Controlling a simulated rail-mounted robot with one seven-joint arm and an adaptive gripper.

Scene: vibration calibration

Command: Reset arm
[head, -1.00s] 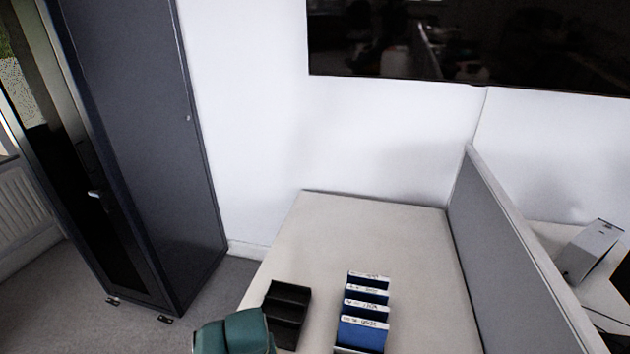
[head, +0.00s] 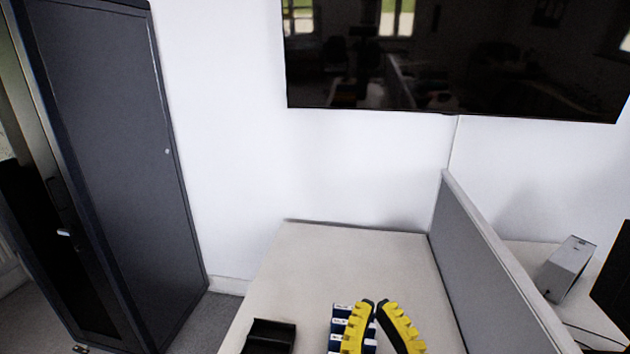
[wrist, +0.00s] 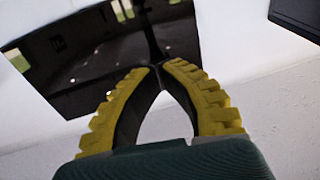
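My gripper (head: 374,303) shows at the bottom of the head view, with two yellow ribbed fingers that have black inner faces. It is in front of a row of blue labelled holders (head: 339,324) and hides part of them. In the wrist view my gripper (wrist: 159,67) has its fingertips drawn together, almost meeting, with nothing held between them. Its green body fills the bottom of that view. The rest of my arm is out of the head view.
A black tray (head: 270,335) stands left of the holders on the pale table (head: 335,255). A grey partition (head: 485,275) edges the table's right side. A dark cabinet (head: 110,150) stands at left, and a wall screen (head: 450,65) hangs behind. The table's back is clear.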

